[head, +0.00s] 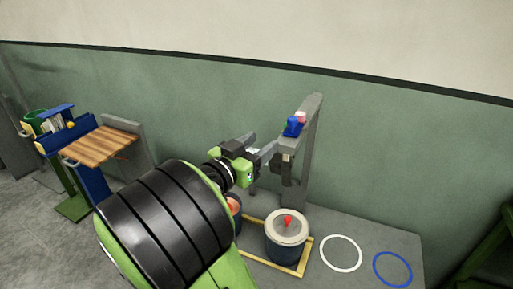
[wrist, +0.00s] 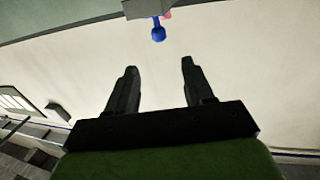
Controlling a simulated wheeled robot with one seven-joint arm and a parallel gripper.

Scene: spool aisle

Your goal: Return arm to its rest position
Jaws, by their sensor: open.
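My gripper (head: 262,146) is held out at the end of my arm, left of a grey upright stand (head: 310,150). In the wrist view its two fingers (wrist: 159,66) are spread apart with nothing between them. Behind the fingertips the wrist view shows pale wall. A blue object (head: 292,127) with a pink one (head: 300,116) sits on the stand's grey ledge. The blue object (wrist: 158,31) also shows in the wrist view, beyond the fingertips and apart from them. My arm hides part of the scene below it.
A lidded pot (head: 288,226) with a red knob stands inside a yellow outline. Another container (head: 234,206) is partly hidden by my arm. A white ring (head: 341,253) and a blue ring (head: 393,269) mark bare grey surface. A wood-topped cart (head: 100,146) stands left.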

